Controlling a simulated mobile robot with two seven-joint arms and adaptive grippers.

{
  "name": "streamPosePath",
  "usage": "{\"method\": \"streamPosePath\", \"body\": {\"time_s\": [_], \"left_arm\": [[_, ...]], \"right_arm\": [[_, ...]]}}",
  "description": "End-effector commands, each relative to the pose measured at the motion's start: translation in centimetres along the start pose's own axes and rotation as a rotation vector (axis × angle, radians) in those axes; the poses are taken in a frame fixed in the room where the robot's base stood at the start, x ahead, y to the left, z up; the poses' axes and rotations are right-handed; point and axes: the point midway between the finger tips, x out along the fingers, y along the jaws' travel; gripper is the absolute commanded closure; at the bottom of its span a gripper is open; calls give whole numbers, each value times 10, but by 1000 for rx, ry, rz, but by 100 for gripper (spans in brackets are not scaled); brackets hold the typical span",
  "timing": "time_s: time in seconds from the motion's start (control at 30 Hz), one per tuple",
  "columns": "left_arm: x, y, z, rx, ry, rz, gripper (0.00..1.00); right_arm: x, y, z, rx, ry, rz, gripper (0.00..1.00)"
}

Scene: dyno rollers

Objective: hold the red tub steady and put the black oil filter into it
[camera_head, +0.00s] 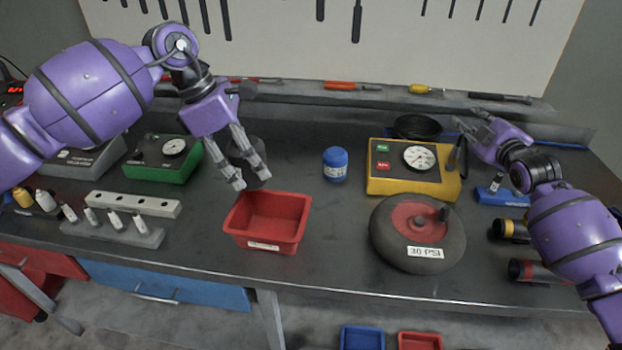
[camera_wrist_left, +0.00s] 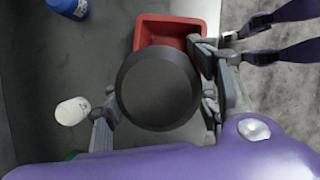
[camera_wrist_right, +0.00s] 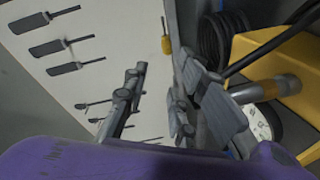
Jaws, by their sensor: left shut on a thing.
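The red tub (camera_head: 268,220) stands open and empty on the grey bench, near its front edge. It also shows in the left wrist view (camera_wrist_left: 173,27), partly behind the filter. My left gripper (camera_head: 248,180) is shut on the black oil filter (camera_wrist_left: 158,90), a dark round can. It holds the filter above the bench, just behind and left of the tub, not over its opening. In the head view the fingers partly hide the filter. My right gripper (camera_head: 470,128) is open and empty at the back right, above the yellow gauge box's right side, away from the tub.
A blue jar (camera_head: 335,164) stands right of the tub. A yellow gauge box (camera_head: 413,181) and a wheel marked 30 PSI (camera_head: 417,234) are further right. A green gauge box (camera_head: 163,158) and a rack of white bottles (camera_head: 110,228) lie left. Bench between tub and wheel is clear.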

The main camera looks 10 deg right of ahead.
Motion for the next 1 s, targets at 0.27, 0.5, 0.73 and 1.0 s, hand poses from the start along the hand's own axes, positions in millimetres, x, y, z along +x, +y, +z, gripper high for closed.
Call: {"method": "streamPosePath", "body": {"time_s": [0.27,0.5,0.73,1.0], "left_arm": [[-1,0,1,1,-1,1,79],[-1,0,1,1,-1,1,79],[-1,0,1,1,-1,1,79],[-1,0,1,1,-1,1,79]], "right_arm": [[38,-82,-143,-141,157,-314,75],[21,-155,-265,-396,348,-623,75],[-48,-216,-349,-809,587,-971,75],[-122,-232,-359,-1209,776,-1280,75]]}}
